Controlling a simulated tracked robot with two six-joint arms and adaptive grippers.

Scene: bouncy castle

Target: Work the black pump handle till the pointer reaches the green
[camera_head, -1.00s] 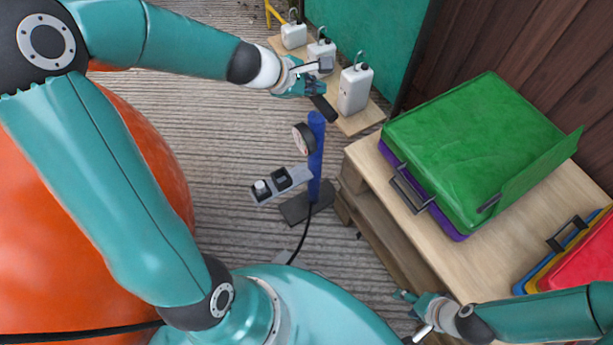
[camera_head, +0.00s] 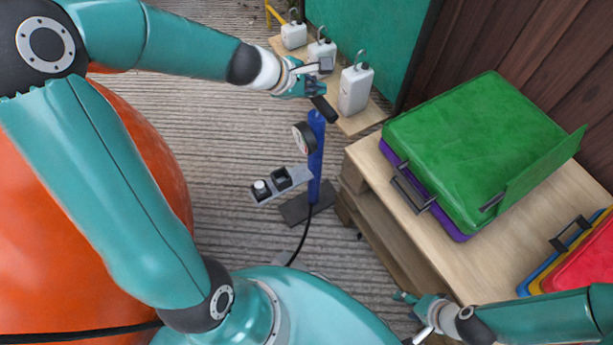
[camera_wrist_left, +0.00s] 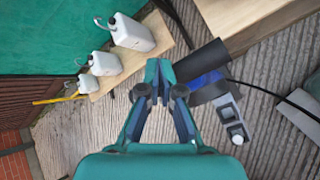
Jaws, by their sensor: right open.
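The pump stands upright on the floor, with a blue tube (camera_head: 317,160) and a black handle (camera_head: 325,110) on top. A round gauge (camera_head: 303,138) is on its side; its face is turned away and I cannot read the pointer. My left gripper (camera_head: 316,90) is at the handle's far end. In the left wrist view the fingers (camera_wrist_left: 158,68) look closed together, close beside the near end of the black handle (camera_wrist_left: 203,61); I cannot tell whether they touch it. My right gripper (camera_head: 418,308) is open, low by the wooden bench, away from the pump.
White jugs (camera_head: 355,90) stand on a board just beyond the pump. A wooden bench (camera_head: 380,180) carries green and purple cases (camera_head: 470,140) and a red one (camera_head: 590,255). A hose (camera_head: 301,240) trails down.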

